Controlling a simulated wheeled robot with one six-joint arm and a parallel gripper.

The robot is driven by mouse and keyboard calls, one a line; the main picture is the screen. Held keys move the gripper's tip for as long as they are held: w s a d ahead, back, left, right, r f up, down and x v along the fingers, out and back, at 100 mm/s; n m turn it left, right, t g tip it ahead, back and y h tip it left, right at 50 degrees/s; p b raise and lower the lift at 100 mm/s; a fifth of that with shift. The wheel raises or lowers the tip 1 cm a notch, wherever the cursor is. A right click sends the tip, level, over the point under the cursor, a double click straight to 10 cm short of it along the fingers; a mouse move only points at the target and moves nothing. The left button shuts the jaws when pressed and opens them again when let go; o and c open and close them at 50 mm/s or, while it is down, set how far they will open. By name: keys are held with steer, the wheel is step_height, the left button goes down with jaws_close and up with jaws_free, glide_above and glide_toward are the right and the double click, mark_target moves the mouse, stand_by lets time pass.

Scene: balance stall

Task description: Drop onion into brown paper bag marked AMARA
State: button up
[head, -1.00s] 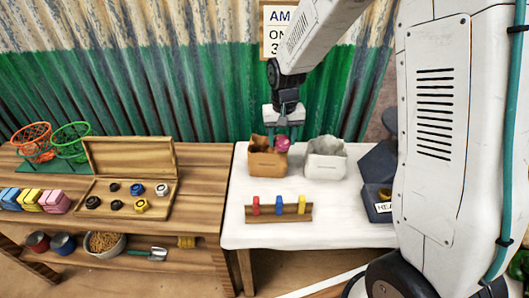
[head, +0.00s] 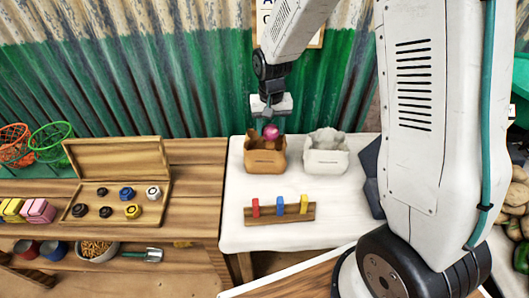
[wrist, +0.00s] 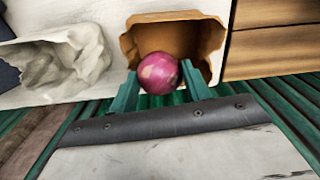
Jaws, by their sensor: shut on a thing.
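A red-purple onion (head: 270,131) is held by my gripper (head: 268,122) over the back part of the open brown paper bag (head: 265,162). In the wrist view the onion (wrist: 160,73) sits between the two green fingers of my gripper (wrist: 160,88), with the mouth of the brown bag (wrist: 212,45) around and below it. The head view shows the onion at about the height of the bag's rim or slightly above. The bag stands upright on the white-covered table. Any name on the bag is too small to read.
A white paper bag (head: 326,155) stands close to the right of the brown one. A wooden rack (head: 280,213) with coloured pegs lies in front. A wooden table (head: 190,200) with an open weight box (head: 118,205) is at the left. A corrugated wall (head: 150,90) rises close behind.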

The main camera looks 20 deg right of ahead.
steer(key=shift+f, duration=0.35)
steer(key=o, duration=1)
steer(key=shift+o, duration=0.2)
step_height(320, 180, up, 8)
steer(key=shift+f, duration=0.1)
